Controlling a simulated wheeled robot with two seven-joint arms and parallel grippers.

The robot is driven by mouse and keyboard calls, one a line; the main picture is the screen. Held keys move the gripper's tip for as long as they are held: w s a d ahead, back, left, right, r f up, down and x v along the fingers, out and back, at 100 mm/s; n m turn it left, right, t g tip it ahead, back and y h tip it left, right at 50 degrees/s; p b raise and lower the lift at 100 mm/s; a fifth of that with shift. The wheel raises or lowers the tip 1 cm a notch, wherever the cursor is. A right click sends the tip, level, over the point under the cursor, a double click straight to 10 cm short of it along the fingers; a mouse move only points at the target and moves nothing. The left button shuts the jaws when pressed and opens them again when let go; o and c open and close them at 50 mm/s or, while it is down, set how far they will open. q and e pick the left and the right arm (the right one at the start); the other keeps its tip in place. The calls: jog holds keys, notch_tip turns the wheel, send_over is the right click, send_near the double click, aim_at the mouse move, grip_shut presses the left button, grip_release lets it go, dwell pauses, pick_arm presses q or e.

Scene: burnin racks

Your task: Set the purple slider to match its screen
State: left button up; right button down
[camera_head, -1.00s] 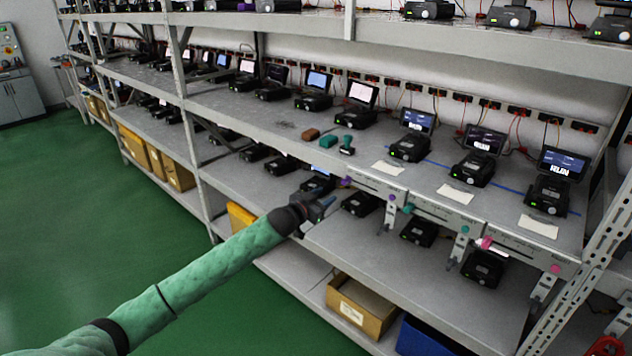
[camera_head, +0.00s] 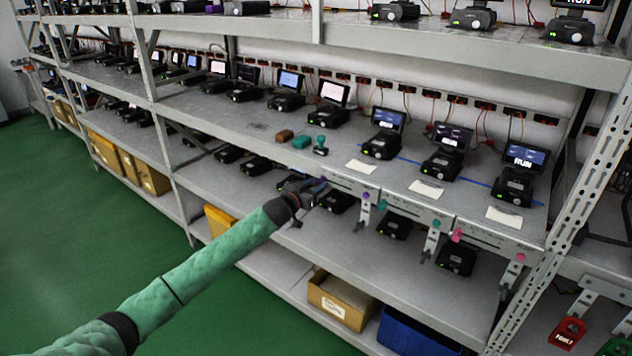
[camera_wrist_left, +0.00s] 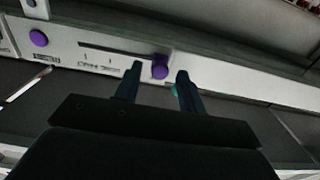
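The purple slider knob (camera_wrist_left: 160,68) sits at one end of a dark slot in a pale panel (camera_wrist_left: 100,58). It also shows small at the left end of the shelf-edge panel in the head view (camera_head: 323,178). My left gripper (camera_wrist_left: 159,72) is open, with one finger on each side of the knob in the picture and gaps to both; contact cannot be told. In the head view my left gripper (camera_head: 317,187) is at that panel's left end. A second, round purple knob (camera_wrist_left: 38,38) is at the panel's other end. A lit screen (camera_head: 388,119) stands above; its text is unreadable. My right gripper is out of view.
Panels with a teal knob (camera_head: 382,204) and a pink knob (camera_head: 457,235) continue to the right. Black devices (camera_head: 396,225) stand on the shelf below.

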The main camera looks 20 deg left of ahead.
aim_at(333, 181)
pick_arm(q)
jog(key=shift+w+d, duration=0.15)
jog(key=shift+w, duration=0.3)
grip_shut()
jog(key=shift+s+d, duration=0.25)
jog(key=shift+d, duration=0.4)
jog(key=shift+s+d, duration=0.2)
jog(key=shift+d, duration=0.45)
jog(key=shift+s+d, duration=0.15)
jog(key=shift+d, duration=0.25)
grip_release()
